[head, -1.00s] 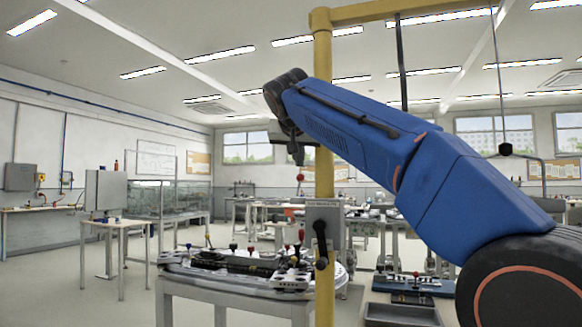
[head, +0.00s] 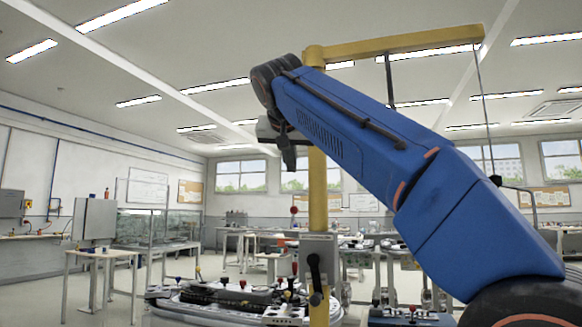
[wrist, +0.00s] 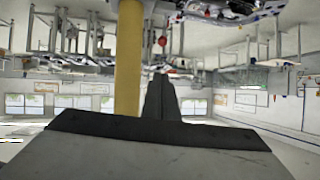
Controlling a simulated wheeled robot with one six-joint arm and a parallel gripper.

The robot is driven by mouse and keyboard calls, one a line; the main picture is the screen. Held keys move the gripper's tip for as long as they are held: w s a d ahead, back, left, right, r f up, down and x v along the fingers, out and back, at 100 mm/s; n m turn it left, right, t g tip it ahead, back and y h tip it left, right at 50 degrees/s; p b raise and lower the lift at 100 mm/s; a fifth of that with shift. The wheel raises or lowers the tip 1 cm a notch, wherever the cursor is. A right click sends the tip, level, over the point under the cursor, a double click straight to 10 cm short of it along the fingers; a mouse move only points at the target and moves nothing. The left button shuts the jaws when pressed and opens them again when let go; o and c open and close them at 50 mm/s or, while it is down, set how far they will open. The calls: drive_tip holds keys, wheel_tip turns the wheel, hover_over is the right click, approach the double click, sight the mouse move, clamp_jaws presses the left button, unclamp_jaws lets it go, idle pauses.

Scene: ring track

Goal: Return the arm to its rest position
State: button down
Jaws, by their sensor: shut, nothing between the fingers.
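My blue arm crosses the right half of the head view, raised and bent at the elbow at its upper left end. My gripper (head: 288,158) hangs below that end, dark and small, just left of the yellow post (head: 318,200). It is shut with nothing between its fingers. In the wrist view, which is upside down, my gripper (wrist: 160,95) shows as a dark shape pointing up the picture, beside the yellow post (wrist: 128,60). I cannot tell how far apart the gripper and the post are.
The ring track table (head: 215,300) stands in front, below the arm, with several coloured knobs on it. A yellow boom (head: 400,45) runs right from the post top, with a cable hanging from it.

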idle(0.3)
drive_tip(key=s+d+f+n+g, duration=0.1)
drive_tip(key=s+d+f, duration=0.4)
drive_tip(key=f, duration=0.4)
drive_tip(key=s+d+f+n+g, duration=0.1)
drive_tip(key=s+d+f+g, duration=0.15)
drive_tip(key=d+f, duration=0.6)
drive_tip(key=s+d+f+n+g, duration=0.1)
drive_tip(key=s+d+f, duration=0.35)
drive_tip(key=f, duration=0.45)
drive_tip(key=s+d+f+g, duration=0.1)
drive_tip(key=s+d+f, duration=0.1)
drive_tip(key=s+f, duration=0.6)
drive_tip(key=s+d+f+g+y, duration=0.1)
drive_tip(key=s+d+f, duration=0.2)
drive_tip(key=s+f, duration=0.4)
drive_tip(key=s+d+f+g, duration=0.1)
drive_tip(key=s+d+f, duration=0.2)
drive_tip(key=f, duration=1.9)
drive_tip(key=s, duration=0.5)
drive_tip(key=shift+s+y, duration=0.3)
drive_tip(key=shift+y, duration=0.1)
drive_tip(key=shift+f, duration=0.1)
